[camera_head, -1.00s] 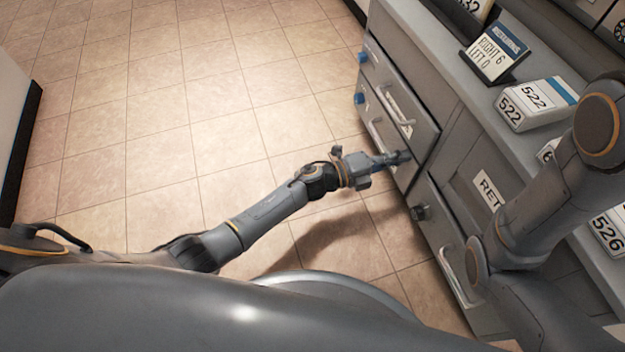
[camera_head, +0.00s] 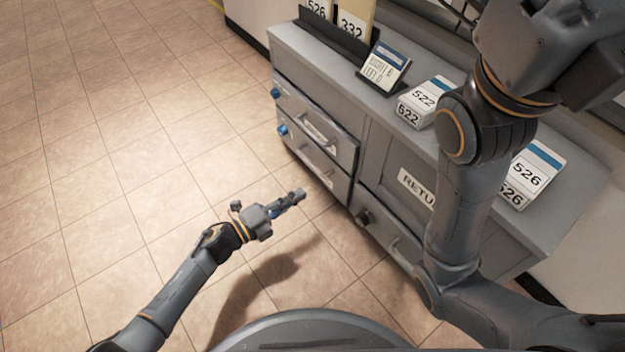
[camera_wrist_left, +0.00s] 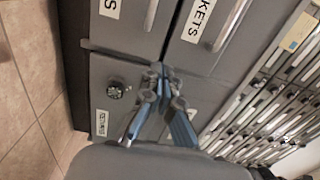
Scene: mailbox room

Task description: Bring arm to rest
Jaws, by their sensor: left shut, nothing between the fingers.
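My left arm reaches in from the lower left in the head view. Its gripper (camera_head: 290,201) is shut and empty, over the tiled floor in front of the grey cabinet (camera_head: 375,160) and apart from it. In the left wrist view the left gripper (camera_wrist_left: 160,72) shows with its fingertips together, with drawer fronts behind it. My right arm rises at the right of the head view, in front of the cabinet. Its upper part runs out at the top right, and I cannot make out its fingers.
The cabinet has drawers with bar handles (camera_head: 318,132) and a dark knob (camera_head: 364,217). On its top stand a sign (camera_head: 385,66), a 522 box (camera_head: 425,101) and a 526 box (camera_head: 533,172). The tiled floor (camera_head: 120,130) at left is clear.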

